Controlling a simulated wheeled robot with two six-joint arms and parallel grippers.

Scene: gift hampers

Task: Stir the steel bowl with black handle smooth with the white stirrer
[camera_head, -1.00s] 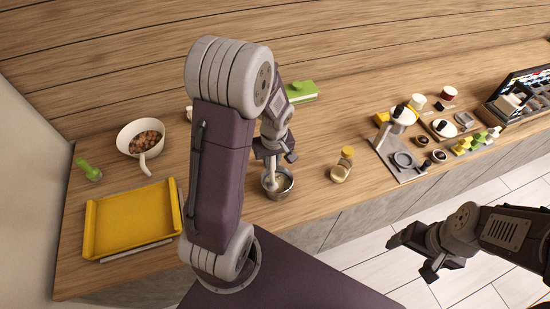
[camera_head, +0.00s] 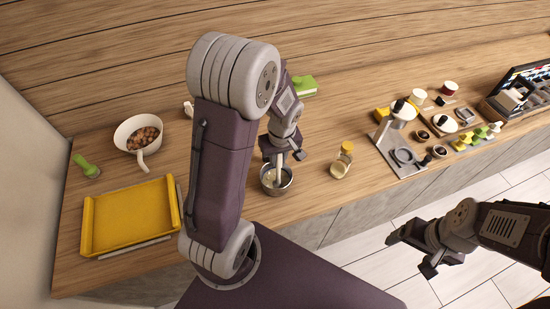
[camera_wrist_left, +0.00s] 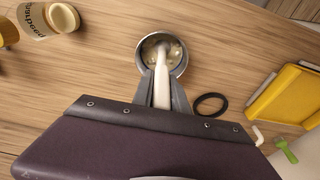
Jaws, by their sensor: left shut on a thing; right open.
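The steel bowl (camera_head: 286,189) stands on the wooden counter near its front edge. It also shows in the left wrist view (camera_wrist_left: 181,69), with a pale mixture and lighter lumps inside; a black ring-shaped part (camera_wrist_left: 211,105), perhaps its handle, lies beside it. My left gripper (camera_head: 283,155) is above the bowl, shut on the white stirrer (camera_head: 279,174). The stirrer (camera_wrist_left: 162,85) reaches down into the mixture. My right gripper (camera_head: 415,254) is open and empty, out over the floor in front of the counter.
A yellow tray (camera_head: 130,219), a white bowl of brown pieces (camera_head: 126,128) and a green item (camera_head: 86,166) are at the left. A jar (camera_head: 341,165) stands right of the steel bowl. A grey stand (camera_head: 398,150) and several small items fill the right side.

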